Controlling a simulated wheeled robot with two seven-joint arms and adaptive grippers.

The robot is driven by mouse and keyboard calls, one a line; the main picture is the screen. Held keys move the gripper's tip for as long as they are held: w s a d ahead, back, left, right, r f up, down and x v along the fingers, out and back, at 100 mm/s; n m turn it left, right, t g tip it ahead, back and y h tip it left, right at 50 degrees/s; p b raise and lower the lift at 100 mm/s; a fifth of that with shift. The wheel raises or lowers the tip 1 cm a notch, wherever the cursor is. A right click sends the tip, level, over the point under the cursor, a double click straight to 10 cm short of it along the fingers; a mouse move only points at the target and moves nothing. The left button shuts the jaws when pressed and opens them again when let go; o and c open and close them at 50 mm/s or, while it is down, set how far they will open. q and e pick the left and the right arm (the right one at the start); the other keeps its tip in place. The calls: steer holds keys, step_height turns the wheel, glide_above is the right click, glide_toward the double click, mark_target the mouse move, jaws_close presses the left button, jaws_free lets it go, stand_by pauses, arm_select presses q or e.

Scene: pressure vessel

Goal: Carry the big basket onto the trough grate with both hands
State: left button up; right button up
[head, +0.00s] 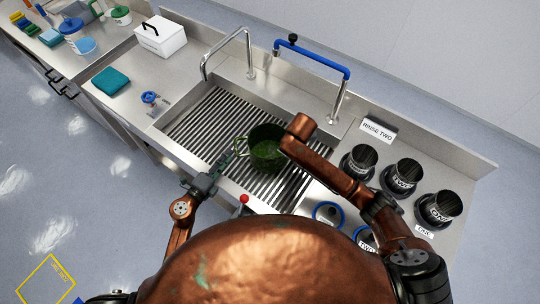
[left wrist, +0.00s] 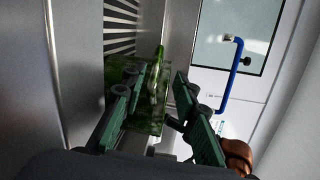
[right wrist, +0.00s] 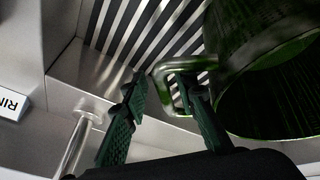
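The big basket (head: 266,151) is a dark green, see-through round vessel. It is upright over the slatted trough grate (head: 205,125); whether it rests fully on the slats is hard to tell. My left gripper (head: 238,149) is at the basket's left side by its handle. In the left wrist view its fingers (left wrist: 155,100) are apart, with the green basket (left wrist: 150,115) just beyond them. My right gripper's fingers (right wrist: 165,100) are also apart. In the head view my right arm hides this gripper.
A bent steel faucet (head: 230,52) and a blue-topped pipe (head: 312,58) stand behind the trough. Several dark canisters (head: 403,176) stand to the right near a "RINSE TWO" sign (head: 377,129). A white box (head: 160,37) and a teal cloth (head: 111,81) lie left. The grate's left part is clear.

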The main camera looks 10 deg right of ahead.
steer(key=v, duration=1.1)
steer(key=shift+w+a, duration=0.1)
steer(key=shift+w, duration=0.15)
steer(key=shift+s+r, duration=0.45)
steer(key=shift+r, duration=0.05)
